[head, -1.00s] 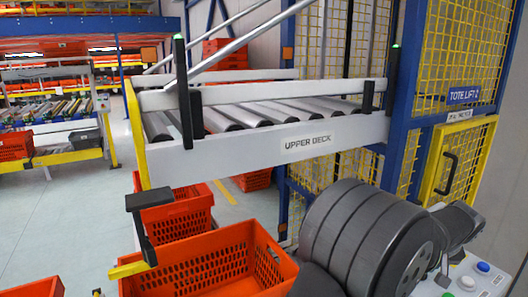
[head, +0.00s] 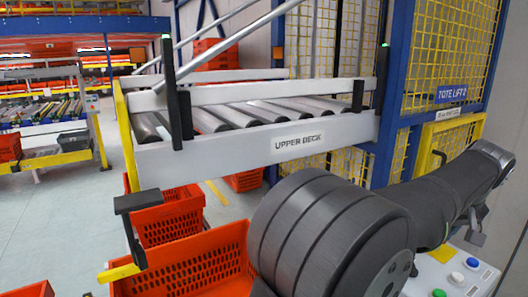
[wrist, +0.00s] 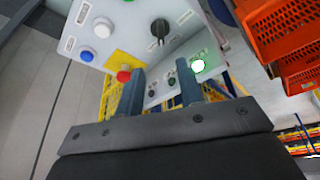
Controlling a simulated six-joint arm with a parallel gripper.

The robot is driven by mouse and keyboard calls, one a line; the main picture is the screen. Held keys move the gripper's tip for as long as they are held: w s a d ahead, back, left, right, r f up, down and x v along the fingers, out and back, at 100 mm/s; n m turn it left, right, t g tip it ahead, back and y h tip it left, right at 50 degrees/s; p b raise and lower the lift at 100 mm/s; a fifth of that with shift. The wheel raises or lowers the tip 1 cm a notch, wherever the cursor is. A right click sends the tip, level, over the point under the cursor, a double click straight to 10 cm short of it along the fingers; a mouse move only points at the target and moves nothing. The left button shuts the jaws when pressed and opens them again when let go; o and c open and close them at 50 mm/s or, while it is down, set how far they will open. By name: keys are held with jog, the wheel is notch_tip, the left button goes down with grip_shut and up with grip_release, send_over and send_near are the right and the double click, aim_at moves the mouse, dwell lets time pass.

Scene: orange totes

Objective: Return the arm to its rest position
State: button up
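My gripper (wrist: 160,92) shows in the wrist view with its two dark fingers apart. Nothing is held between them. Beyond the fingertips is the white control panel (wrist: 130,42), seen tilted, and the fingers do not clearly touch it. In the head view, my dark arm bulges large at the lower middle and runs to the right above the control panel (head: 452,255). The end of the arm is at the right, where the finger details are too small to make out.
The upper deck roller conveyor (head: 260,145) lies behind my arm. Orange totes (head: 185,272) stand at the lower left, close to the arm. The blue and yellow tote lift cage (head: 445,60) rises at the right. Open grey floor (head: 60,225) is at the left.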

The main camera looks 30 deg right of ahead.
jog(key=w+d+f+n, duration=0.1)
jog(key=f+n, duration=0.1)
jog(key=f, duration=0.1)
jog(key=w+d+f+n+g+y, duration=0.1)
jog(key=f+n, duration=0.1)
jog(key=f, duration=0.2)
jog(key=w+d+f+n+g, duration=0.1)
jog(key=w+f+n, duration=0.1)
jog(key=f, duration=0.1)
jog(key=shift+f+y, duration=0.4)
jog(key=shift+o, duration=0.3)
jog(key=shift+s, duration=0.1)
jog(key=o, duration=1.4)
jog(key=shift+a+r+m+g, duration=0.15)
jog(key=shift+r+m+g, duration=0.2)
jog(key=shift+m, duration=0.15)
jog(key=s+a+r+m+g+h, duration=0.15)
jog(key=a+r+m+g, duration=0.3)
jog(key=r+m, duration=0.95)
jog(key=s+f, duration=0.1)
jog(key=f, duration=0.2)
jog(key=s+f+m, duration=0.1)
jog(key=f, duration=0.3)
jog(key=s+d+f+m, duration=0.1)
jog(key=f, duration=0.2)
jog(key=shift+s+d+f, duration=0.1)
jog(key=shift+f, duration=0.3)
jog(key=shift+r, duration=0.1)
